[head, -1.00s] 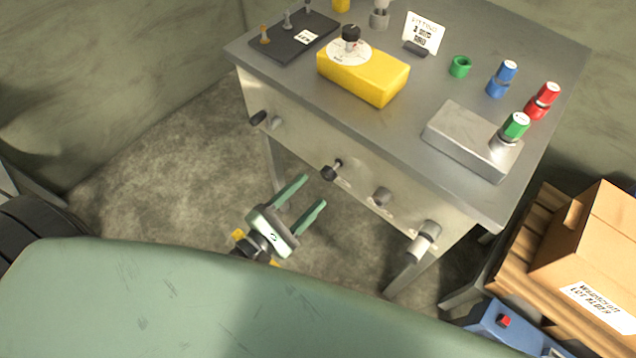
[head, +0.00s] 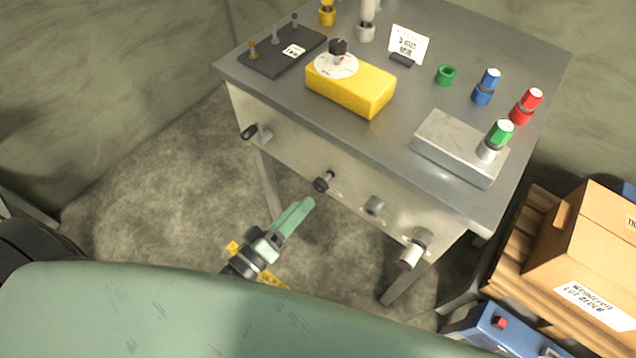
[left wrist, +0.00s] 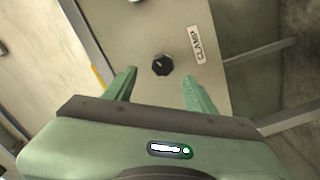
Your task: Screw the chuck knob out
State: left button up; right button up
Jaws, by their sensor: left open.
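Several knobs stick out of the bench's pale front panel: a black one at the far left (head: 249,132), a black one on a metal stem (head: 323,181), a grey one (head: 373,206) and a pale cylindrical one at the right (head: 416,249). I cannot tell which is the chuck knob. My left gripper (head: 303,206) is open and empty, seen edge-on just below and left of the stemmed black knob. In the left wrist view a black knob (left wrist: 162,64) labelled CLAMP lies beyond and between the open fingertips (left wrist: 160,76), apart from them. My right gripper is not in view.
The grey bench top (head: 405,110) carries a yellow box (head: 350,87) with a dial, a dark pegged plate (head: 283,52), a metal block (head: 450,145) and coloured caps. A cardboard box (head: 585,240) on a pallet stands at right. Floor left of the bench is clear.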

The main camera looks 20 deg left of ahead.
aim_at(318, 188)
pick_arm(q)
jog(key=w+d+m, duration=0.1)
jog(key=w+m, duration=0.1)
jog(key=m, duration=0.3)
jog(key=w+d+m+p, duration=0.1)
jog(key=w+m, duration=0.2)
jog(key=m, duration=0.2)
jog(key=w+m, duration=0.3)
jog(key=m, duration=0.3)
jog(key=shift+d+f, duration=0.15)
jog(key=shift+d, duration=0.25)
jog(key=shift+s, duration=0.1)
grip_shut()
jog(key=shift+n+p, duration=0.3)
jog(key=n, duration=0.4)
jog(key=shift+n, duration=0.3)
jog(key=n, duration=0.6)
jog(key=shift+n, duration=0.3)
